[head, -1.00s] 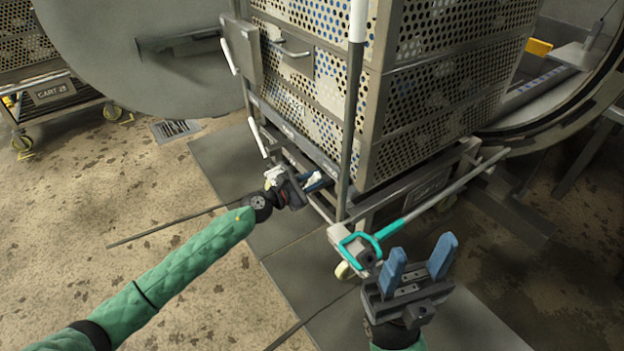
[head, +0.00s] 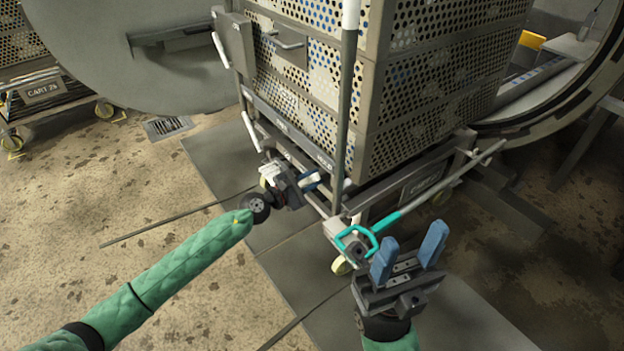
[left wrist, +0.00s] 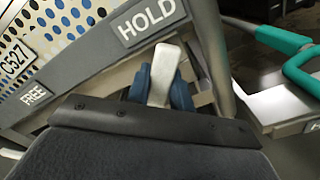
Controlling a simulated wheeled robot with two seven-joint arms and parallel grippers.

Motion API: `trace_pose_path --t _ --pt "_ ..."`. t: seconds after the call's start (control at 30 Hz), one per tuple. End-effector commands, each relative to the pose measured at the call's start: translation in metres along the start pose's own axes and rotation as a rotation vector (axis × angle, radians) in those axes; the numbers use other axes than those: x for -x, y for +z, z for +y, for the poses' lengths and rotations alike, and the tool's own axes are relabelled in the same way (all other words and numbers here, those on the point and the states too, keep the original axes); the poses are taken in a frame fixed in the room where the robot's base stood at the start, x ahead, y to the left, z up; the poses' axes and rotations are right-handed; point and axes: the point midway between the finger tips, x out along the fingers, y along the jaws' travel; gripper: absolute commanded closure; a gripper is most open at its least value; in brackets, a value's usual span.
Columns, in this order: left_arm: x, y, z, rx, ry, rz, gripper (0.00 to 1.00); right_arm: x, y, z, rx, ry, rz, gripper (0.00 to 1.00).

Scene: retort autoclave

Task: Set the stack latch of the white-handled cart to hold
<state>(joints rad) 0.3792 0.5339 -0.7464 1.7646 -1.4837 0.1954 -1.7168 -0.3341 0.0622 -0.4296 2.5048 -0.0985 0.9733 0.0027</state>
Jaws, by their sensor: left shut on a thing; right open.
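The white-handled cart carries a stack of perforated baskets (head: 290,95) and has a white upright handle (head: 350,14). Its lower rail bears a FREE label (left wrist: 35,94) and a HOLD label (left wrist: 150,20) in the left wrist view. The stack latch (left wrist: 163,72) is a pale metal tab just below the HOLD label. My left gripper (head: 308,181) is at the cart's lower rail. In the left wrist view its blue fingers (left wrist: 163,92) are shut on the latch, one on each side. My right gripper (head: 409,250) is open and empty, in front of the cart's near corner.
A teal-handled bar (head: 365,240) runs along the cart's right side, close behind my right gripper. The round grey door (head: 170,70) stands at the back left, and another cart (head: 45,95) is beyond it. The floor (head: 110,190) on the left is mostly clear.

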Motion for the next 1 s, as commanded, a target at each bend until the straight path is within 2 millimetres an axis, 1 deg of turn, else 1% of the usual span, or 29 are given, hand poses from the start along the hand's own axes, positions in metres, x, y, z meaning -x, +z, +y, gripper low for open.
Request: trace_pose_path --t 0.07,0.1,0.17,0.2,0.43,0.57,0.67,0.9,1.0 --pt "0.000 -0.001 -0.004 0.000 -0.005 0.001 1.00 0.000 0.000 0.000 0.001 0.000 0.000 0.53" --pt "0.000 -0.001 -0.004 0.000 -0.005 0.001 0.70 0.001 0.000 0.000 0.001 0.000 0.001 0.53" --pt "0.000 -0.001 -0.004 0.000 -0.005 0.001 0.59 0.001 0.000 0.001 0.002 0.000 0.001 0.53" --pt "0.000 -0.001 -0.003 0.000 -0.005 0.001 0.56 0.001 0.000 0.001 0.002 0.000 0.001 0.53" --pt "0.000 -0.001 -0.002 0.000 -0.003 0.000 0.56 0.001 0.000 0.001 0.003 0.000 0.001 0.53" --pt "0.006 -0.001 -0.003 0.001 -0.003 0.001 0.56 0.002 0.000 0.001 0.002 0.001 0.001 0.53" --pt "0.018 -0.001 -0.003 0.000 -0.003 0.001 0.56 0.003 0.001 0.001 0.001 0.003 0.000 0.53" --pt "0.056 -0.002 -0.004 0.001 -0.003 0.002 0.56 0.006 0.002 -0.001 -0.011 0.009 0.000 0.53" --pt "0.067 -0.002 -0.003 0.001 -0.003 0.002 0.56 0.006 0.002 -0.001 -0.015 0.010 0.002 0.53"
